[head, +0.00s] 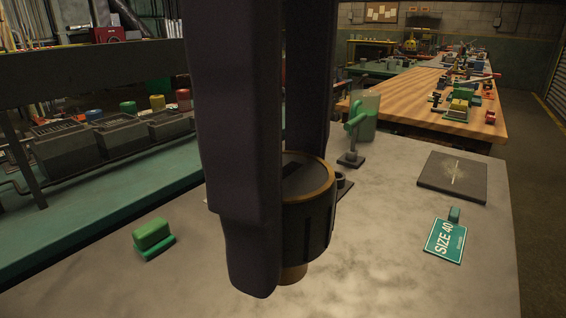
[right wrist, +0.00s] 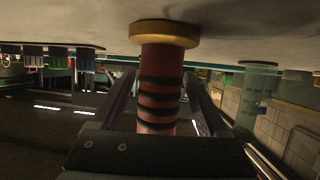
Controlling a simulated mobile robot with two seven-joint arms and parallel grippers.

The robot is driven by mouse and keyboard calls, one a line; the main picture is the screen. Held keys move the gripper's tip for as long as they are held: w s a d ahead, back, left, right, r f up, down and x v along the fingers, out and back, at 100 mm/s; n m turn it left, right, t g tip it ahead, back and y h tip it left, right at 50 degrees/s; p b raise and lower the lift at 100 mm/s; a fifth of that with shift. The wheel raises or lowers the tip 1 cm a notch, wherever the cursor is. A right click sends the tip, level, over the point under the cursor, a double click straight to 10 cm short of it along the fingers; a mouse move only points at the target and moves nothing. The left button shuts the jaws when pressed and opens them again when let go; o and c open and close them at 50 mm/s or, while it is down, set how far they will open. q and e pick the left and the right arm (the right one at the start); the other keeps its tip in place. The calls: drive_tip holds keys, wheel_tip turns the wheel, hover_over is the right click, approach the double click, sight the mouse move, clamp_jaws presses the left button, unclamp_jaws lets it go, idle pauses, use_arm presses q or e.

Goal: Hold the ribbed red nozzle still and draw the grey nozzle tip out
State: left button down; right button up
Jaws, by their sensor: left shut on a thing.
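My left gripper (head: 285,225) is large in the middle of the head view. It is shut on a dark grey cylinder with a brass-coloured rim, which looks like the grey nozzle tip (head: 306,228). A short brass-coloured end (head: 293,274) shows below it. The ribbed red nozzle (right wrist: 159,88), with black rings and a brass flange (right wrist: 164,34), is in the right wrist view and hidden in the head view. My right gripper (right wrist: 161,75) has one finger on each side of the nozzle. Whether both fingers touch it is unclear.
A green block (head: 152,236) lies left on the grey tabletop. A green stand (head: 354,135), a dark square plate (head: 453,177) and a green "SIZE 40" sign (head: 445,241) are to the right. Grey bins (head: 70,148) stand at the left. The front right tabletop is bare.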

drive_tip(key=shift+o, duration=0.9)
